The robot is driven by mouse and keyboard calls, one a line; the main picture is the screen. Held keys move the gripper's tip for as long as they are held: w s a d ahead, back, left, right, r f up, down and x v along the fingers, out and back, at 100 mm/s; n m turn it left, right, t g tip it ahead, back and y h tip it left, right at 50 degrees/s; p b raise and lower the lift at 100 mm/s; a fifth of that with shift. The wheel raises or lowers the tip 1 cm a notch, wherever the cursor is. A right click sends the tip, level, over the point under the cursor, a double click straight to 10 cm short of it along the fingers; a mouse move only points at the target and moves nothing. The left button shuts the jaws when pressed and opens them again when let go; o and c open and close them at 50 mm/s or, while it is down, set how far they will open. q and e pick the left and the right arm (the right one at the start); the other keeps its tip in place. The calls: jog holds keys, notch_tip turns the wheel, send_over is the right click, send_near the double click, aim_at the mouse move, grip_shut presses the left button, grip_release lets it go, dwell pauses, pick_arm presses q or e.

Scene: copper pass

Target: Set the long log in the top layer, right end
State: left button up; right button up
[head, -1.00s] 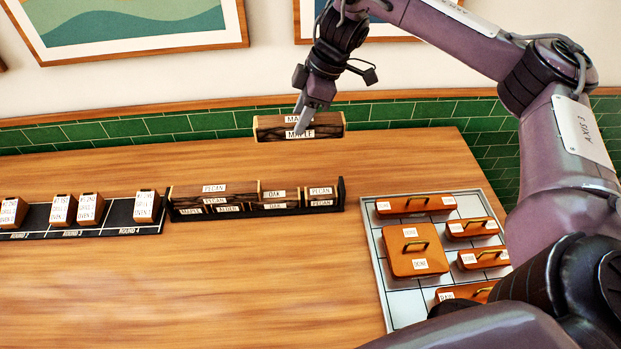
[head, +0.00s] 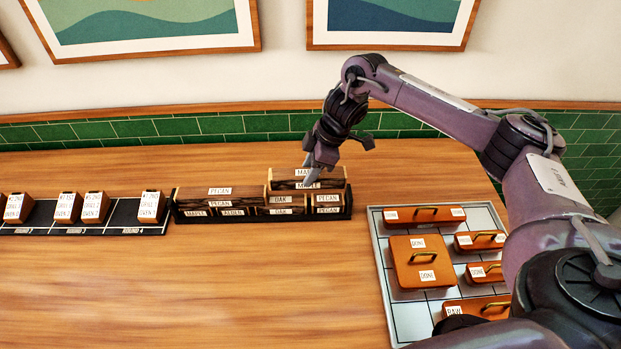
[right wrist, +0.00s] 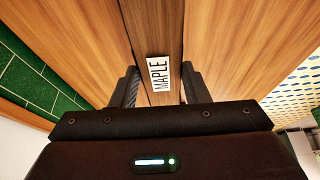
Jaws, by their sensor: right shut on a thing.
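The long log (head: 285,184), dark-sided with pale ends and MAPLE labels, is at the right end of the log rack (head: 262,214). It sits on or just above the short OAK log (head: 287,200) and the PECAN log (head: 327,199); I cannot tell whether it touches them. A long PECAN log (head: 220,198) lies to its left in the rack. My right gripper (head: 312,180) is shut on the long log from above. In the right wrist view both fingers clasp the log (right wrist: 158,35) beside its MAPLE label. My left gripper is not in view.
A black strip (head: 130,222) with several labelled blocks, one of them a block (head: 151,206) by ROUND 4, adjoins the rack's left. A pale tray (head: 395,270) with lidded orange boxes stands at right. The table in front is clear.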

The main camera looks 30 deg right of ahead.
notch_tip(320, 180, down, 4)
jog(key=shift+r+p, duration=0.15)
jog(key=shift+p, duration=0.3)
jog(key=shift+f, duration=0.25)
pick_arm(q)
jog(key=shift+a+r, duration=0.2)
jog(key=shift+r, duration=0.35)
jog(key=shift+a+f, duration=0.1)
pick_arm(e)
jog(key=shift+f, duration=0.1)
jog(key=shift+f, duration=0.5)
jog(key=o, duration=1.1)
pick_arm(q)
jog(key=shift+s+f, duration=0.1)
